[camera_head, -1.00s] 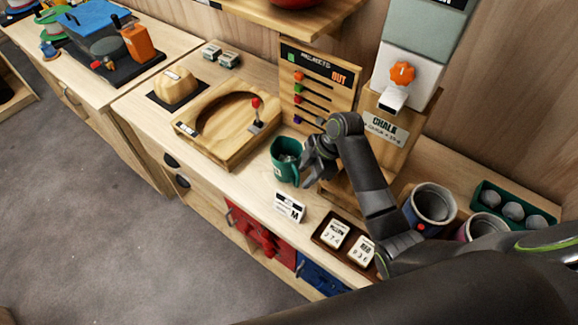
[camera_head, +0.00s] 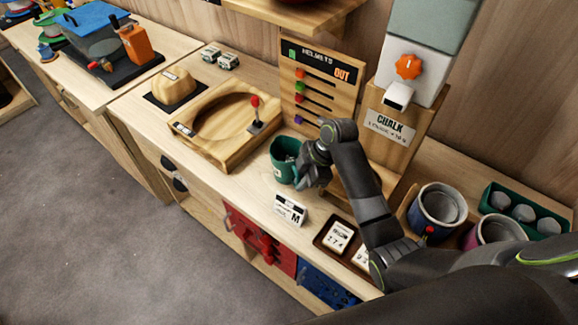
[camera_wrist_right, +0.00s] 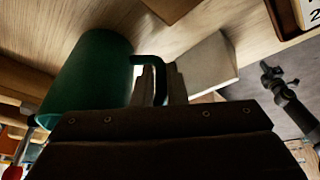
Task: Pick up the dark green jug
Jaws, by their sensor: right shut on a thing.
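The dark green jug (camera_head: 284,158) stands upright on the wooden counter, in the middle of the head view. Its side and handle also show in the right wrist view (camera_wrist_right: 88,80). My right gripper (camera_head: 303,172) is at the jug's right side. In the right wrist view its two fingers (camera_wrist_right: 160,84) are closed around the jug's handle. The jug's base appears to be on the counter; I cannot tell whether it is lifted. My left gripper is not in view.
A white card marked M (camera_head: 290,209) stands just in front of the jug. A wooden board with a round hollow and red-knobbed lever (camera_head: 215,125) lies to the left.

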